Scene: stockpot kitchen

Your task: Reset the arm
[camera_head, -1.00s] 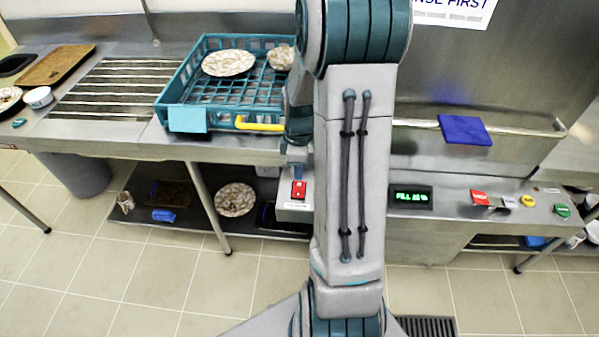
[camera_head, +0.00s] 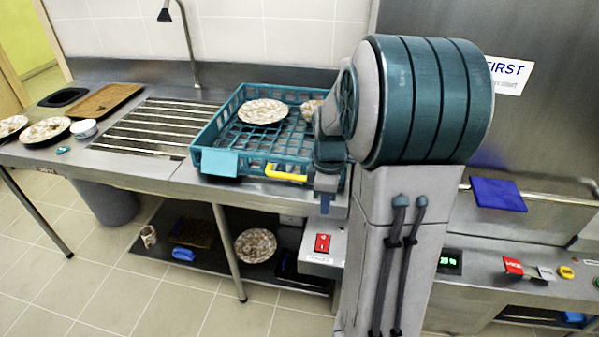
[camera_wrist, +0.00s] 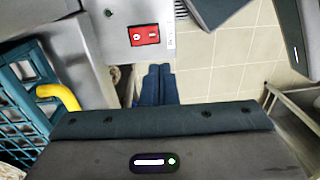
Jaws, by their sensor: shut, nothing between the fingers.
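My gripper (camera_head: 325,205) hangs pointing down in front of the right front corner of the teal dish rack, in the head view. Its narrow blue fingers (camera_wrist: 155,88) are together and empty in the wrist view. A control box with a red switch (camera_wrist: 144,36) lies beyond the fingertips there; the same red switch (camera_head: 322,243) shows below my gripper in the head view. My arm is folded, with its large teal-banded joint high at the right of centre and covering part of the machine behind it.
The teal rack (camera_head: 225,127) holds a patterned plate (camera_head: 263,111) and a partly hidden dish; its yellow handle (camera_head: 286,173) is close to my gripper. A slatted drain (camera_head: 150,128) lies left. Another plate (camera_head: 256,245) is on the lower shelf. Floor at front left is clear.

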